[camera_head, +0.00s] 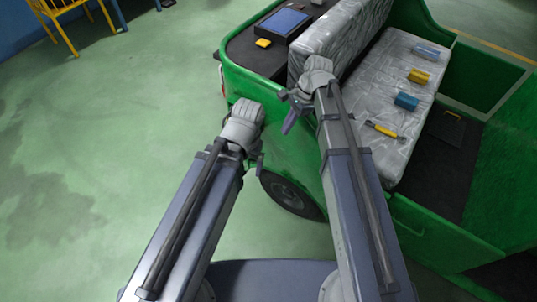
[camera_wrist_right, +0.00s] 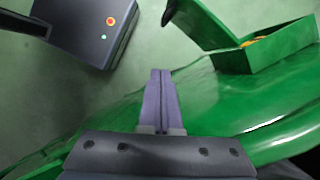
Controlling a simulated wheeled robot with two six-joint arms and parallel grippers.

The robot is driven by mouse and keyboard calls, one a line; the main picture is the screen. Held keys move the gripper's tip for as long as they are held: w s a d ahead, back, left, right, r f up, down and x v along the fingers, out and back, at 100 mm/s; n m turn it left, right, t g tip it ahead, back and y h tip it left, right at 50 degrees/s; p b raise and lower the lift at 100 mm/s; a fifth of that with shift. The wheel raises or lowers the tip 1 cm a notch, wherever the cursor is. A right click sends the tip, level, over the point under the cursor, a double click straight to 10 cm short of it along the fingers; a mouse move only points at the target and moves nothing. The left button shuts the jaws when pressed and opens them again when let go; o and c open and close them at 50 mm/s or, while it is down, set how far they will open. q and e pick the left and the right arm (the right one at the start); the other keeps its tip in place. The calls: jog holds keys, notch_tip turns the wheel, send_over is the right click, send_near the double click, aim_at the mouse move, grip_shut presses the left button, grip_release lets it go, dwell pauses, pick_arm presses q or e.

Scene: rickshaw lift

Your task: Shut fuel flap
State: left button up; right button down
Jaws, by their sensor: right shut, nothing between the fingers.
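The fuel flap (camera_wrist_right: 203,22) is a green panel in the right wrist view. It stands open, tilted away from a green box-like fuel recess (camera_wrist_right: 262,58) with something orange inside. My right gripper (camera_wrist_right: 161,75) has its purple fingers shut together and empty, pointing up the picture, left of the recess and apart from the flap. In the head view my right gripper (camera_head: 289,122) is over the side of the green rickshaw (camera_head: 285,150). My left gripper (camera_head: 259,165) is beside the rickshaw's side, its fingers mostly hidden by its wrist. I cannot make out the flap in the head view.
The rickshaw's grey seat (camera_head: 385,100) carries blue and yellow blocks and a yellow-handled tool (camera_head: 382,129). A blue-topped tray (camera_head: 283,22) and a yellow block (camera_head: 263,43) lie on its dark deck. A wheel (camera_head: 290,195) shows below. Open green floor lies left.

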jog(key=s+a+f+b, duration=0.2)
jog(key=a+f+b, duration=0.5)
jog(key=f+b, duration=0.2)
jog(key=shift+s+f, duration=0.2)
jog(key=shift+s, duration=0.15)
jog(key=shift+a, duration=0.1)
dwell(0.5)
